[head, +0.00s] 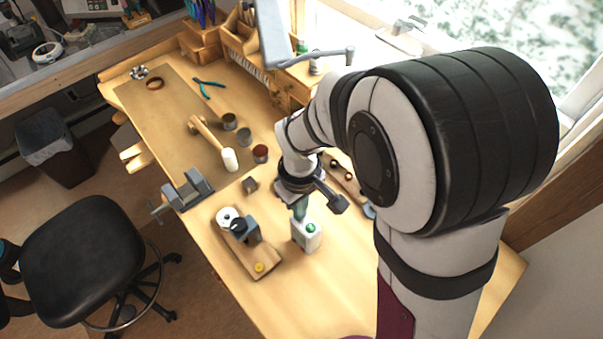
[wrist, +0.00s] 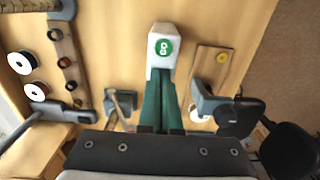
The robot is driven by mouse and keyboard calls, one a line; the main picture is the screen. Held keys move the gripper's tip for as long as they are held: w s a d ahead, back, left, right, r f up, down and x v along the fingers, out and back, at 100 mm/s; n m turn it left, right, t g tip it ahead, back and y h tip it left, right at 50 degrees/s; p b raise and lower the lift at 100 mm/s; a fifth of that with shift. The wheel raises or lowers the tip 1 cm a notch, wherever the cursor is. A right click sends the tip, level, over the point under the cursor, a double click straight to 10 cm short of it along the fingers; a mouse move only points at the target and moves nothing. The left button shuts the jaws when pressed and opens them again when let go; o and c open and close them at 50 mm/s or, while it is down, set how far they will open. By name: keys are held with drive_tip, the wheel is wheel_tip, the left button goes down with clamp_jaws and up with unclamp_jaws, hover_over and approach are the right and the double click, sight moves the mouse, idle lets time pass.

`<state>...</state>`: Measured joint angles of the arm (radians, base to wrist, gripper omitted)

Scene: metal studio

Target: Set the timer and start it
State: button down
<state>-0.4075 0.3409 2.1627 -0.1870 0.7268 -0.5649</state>
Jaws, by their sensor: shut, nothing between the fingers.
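A small white box with a round green face (head: 307,234), which looks like the timer, stands on the wooden bench. In the wrist view the green face (wrist: 163,47) carries a white mark too small to read. My gripper (head: 299,217) has teal fingers and points down just behind the box. In the wrist view my gripper's fingers (wrist: 161,82) are shut and empty, with the tips at the box's near edge. I cannot tell whether they touch it.
A wooden board (head: 245,262) with a yellow disc, a white roll and a dark fixture stands left of the box. A vise (head: 188,190), mallet (head: 212,142) and small cans lie farther left. Bare bench lies in front of the box.

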wheel_tip(320, 180, up, 14)
drive_tip(key=shift+w+a, duration=0.15)
drive_tip(key=shift+w, duration=0.05)
idle(0.4)
drive_tip(key=f, duration=0.9)
drive_tip(key=s+f, duration=0.1)
drive_tip(key=f, duration=0.3)
drive_tip(key=shift+d+f, duration=0.2)
drive_tip(key=shift+d, duration=0.05)
